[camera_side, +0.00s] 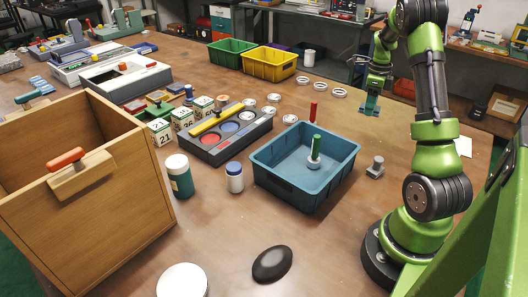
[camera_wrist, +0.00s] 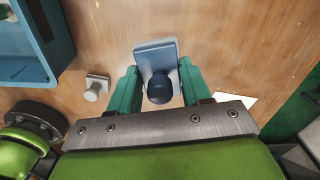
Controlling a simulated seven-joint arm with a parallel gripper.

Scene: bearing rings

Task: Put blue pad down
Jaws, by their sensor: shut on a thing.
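The blue pad (camera_wrist: 154,52) is a flat, slightly tilted rectangular plate with a dark blue round knob (camera_wrist: 160,88). In the wrist view the knob sits between the two green fingers of my gripper (camera_wrist: 158,90), which is shut on it. In the side view my gripper (camera_side: 370,101) is at the table's far right part, behind the blue bin. The pad cannot be told apart from the fingers there. Whether the pad touches the table or hangs just above it is unclear.
The blue bin (camera_side: 268,172) holds a green-handled piece (camera_side: 315,150). A small grey post on a square base (camera_side: 375,167) stands right of it. White rings (camera_side: 308,86) lie left of my gripper. White paper (camera_side: 463,147) lies right. Bare table surrounds the pad.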

